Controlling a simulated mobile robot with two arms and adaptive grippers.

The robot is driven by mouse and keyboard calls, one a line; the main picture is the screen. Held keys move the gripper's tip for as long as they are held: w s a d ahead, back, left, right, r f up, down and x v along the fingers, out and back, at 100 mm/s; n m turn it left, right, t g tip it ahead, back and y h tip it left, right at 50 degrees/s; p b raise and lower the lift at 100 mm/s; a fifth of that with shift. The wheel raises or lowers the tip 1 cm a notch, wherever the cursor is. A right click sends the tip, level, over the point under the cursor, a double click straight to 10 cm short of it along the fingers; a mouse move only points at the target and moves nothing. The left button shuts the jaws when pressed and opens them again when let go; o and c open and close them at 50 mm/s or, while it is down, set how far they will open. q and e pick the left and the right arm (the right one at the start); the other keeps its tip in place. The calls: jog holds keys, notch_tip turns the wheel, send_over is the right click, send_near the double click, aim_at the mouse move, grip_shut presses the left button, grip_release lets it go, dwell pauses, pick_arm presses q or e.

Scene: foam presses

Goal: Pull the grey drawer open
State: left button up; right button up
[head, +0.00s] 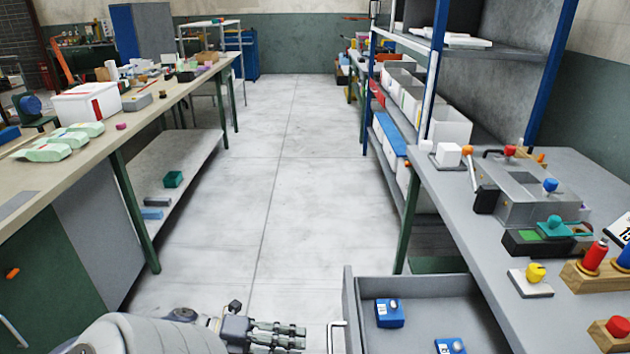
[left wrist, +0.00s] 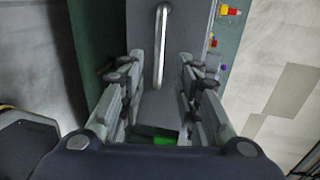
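The grey drawer (head: 425,287) is at the bottom right of the head view, below the right-hand bench. It stands out from the bench, and its inside is visible. Its pale bar handle (head: 336,337) is on the left-facing front. My left gripper (head: 302,336) is just left of the handle, with a small gap between them. In the left wrist view the handle (left wrist: 162,45) lies in line with the space between the two spread fingers of my left gripper (left wrist: 162,62). The fingers are open and do not clasp the handle. My right gripper is not in view.
Two blue items (head: 390,313) lie in the drawer. The right bench (head: 440,210) carries a grey press (head: 525,190), coloured knobs and a wooden block. A left bench (head: 40,185) holds pale green pieces and a white box. The floor aisle (head: 265,170) between is clear.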

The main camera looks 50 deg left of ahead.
pick_arm(q)
jog(key=shift+v, duration=1.35)
